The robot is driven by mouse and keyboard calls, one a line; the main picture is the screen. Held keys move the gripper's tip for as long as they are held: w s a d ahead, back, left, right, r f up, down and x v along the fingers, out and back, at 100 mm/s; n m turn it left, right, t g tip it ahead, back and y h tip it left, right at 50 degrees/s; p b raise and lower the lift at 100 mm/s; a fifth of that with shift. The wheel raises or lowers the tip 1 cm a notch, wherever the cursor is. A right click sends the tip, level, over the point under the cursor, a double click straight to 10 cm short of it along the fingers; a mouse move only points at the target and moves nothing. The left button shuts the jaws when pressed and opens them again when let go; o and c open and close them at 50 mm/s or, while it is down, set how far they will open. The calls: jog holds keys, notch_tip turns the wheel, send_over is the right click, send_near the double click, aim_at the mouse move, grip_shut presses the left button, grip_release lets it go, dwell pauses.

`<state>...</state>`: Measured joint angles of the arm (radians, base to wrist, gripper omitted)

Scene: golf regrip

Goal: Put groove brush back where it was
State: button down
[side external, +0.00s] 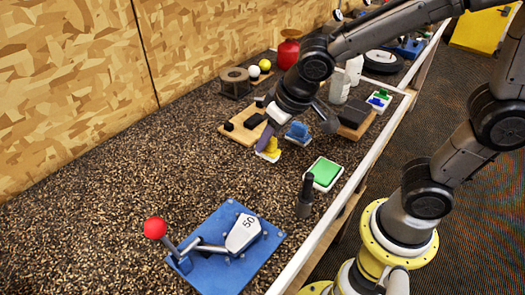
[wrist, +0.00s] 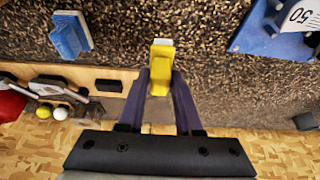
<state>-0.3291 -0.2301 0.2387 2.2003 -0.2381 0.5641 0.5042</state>
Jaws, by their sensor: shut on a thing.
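A yellow brush-like piece with a white edge (side external: 271,147) is between the fingers of my gripper (side external: 264,143) in the side view, at or just above the dark speckled worktop. I cannot tell whether it touches the worktop. In the wrist view the yellow piece (wrist: 160,70) sits between the two purple fingertips of my gripper (wrist: 160,80), which are shut on it. It looks like the groove brush, but no label shows. A blue brush-like piece (side external: 298,132) stands close by on the right; it also shows in the wrist view (wrist: 70,35).
A wooden board with black blocks (side external: 239,131) lies behind my gripper. A green-topped white tray (side external: 325,171) and a dark upright post (side external: 305,198) stand near the front rail. A blue plate with a red-knobbed lever (side external: 220,275) lies at front. The left worktop is clear.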

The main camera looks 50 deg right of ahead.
aim_at(263, 153)
jog(key=shift+w+a+f, duration=0.1)
jog(key=shift+w+f, duration=0.3)
jog(key=shift+f, duration=0.1)
jog(key=shift+w+f, duration=0.15)
jog(key=shift+f, duration=0.75)
jog(key=shift+w+f, duration=0.1)
jog(key=shift+f, duration=0.75)
jog(key=shift+f, duration=0.1)
jog(key=c, duration=0.6)
grip_release()
jog(key=v, duration=1.2)
jog(key=shift+t, duration=0.5)
jog(key=s+d, duration=0.2)
jog(key=s, duration=0.1)
jog(key=s+d, duration=0.3)
jog(key=s, duration=0.1)
jog(key=s+d, duration=0.3)
jog(key=s, duration=0.1)
jog(key=shift+s+f, duration=0.15)
jog(key=shift+s, duration=0.05)
